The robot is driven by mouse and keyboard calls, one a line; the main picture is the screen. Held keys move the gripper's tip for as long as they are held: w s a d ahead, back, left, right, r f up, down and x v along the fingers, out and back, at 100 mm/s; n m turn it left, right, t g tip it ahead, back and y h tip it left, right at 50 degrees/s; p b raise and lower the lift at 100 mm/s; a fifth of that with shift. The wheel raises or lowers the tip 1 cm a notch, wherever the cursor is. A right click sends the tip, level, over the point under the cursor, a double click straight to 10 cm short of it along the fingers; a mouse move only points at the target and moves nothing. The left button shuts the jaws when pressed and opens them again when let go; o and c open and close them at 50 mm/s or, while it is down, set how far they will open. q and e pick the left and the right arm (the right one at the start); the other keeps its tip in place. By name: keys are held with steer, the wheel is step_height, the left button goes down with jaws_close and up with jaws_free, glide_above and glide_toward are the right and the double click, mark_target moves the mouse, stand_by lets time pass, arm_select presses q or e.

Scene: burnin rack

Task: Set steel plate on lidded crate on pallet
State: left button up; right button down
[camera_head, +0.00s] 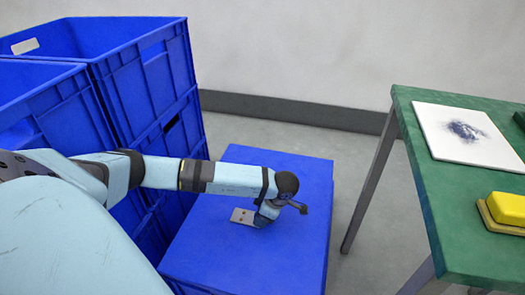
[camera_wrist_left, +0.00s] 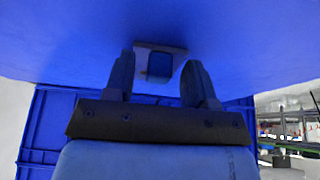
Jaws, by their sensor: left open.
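The steel plate (camera_head: 242,216) is a small grey plate with dark holes. It lies flat on the blue lid of the lidded crate (camera_head: 290,245) in the head view. In the left wrist view the plate (camera_wrist_left: 160,46) shows as a pale edge around a blue patch, beyond and between the fingers. My left gripper (camera_head: 262,219) is over the lid at the plate's right end and partly hides that end. Its two fingers (camera_wrist_left: 157,82) are apart with nothing held between them. I cannot see a pallet under the crate. My right gripper is not in view.
Tall open blue crates (camera_head: 150,85) stand stacked left of the lidded crate, close to my left arm. A green table (camera_head: 455,225) on the right bears a white board (camera_head: 470,150) with a dark smudge and a yellow block (camera_head: 507,208). Bare floor lies between crate and table.

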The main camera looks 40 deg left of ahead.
arm_select(q)
steer(key=p+v, duration=0.4)
steer(key=v, duration=0.8)
steer(key=shift+p, duration=0.4)
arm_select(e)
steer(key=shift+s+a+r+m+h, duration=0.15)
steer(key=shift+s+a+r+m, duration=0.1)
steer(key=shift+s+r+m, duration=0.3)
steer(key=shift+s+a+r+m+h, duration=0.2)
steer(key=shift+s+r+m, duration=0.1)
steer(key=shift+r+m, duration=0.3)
arm_select(q)
steer(key=shift+s+f, duration=0.1)
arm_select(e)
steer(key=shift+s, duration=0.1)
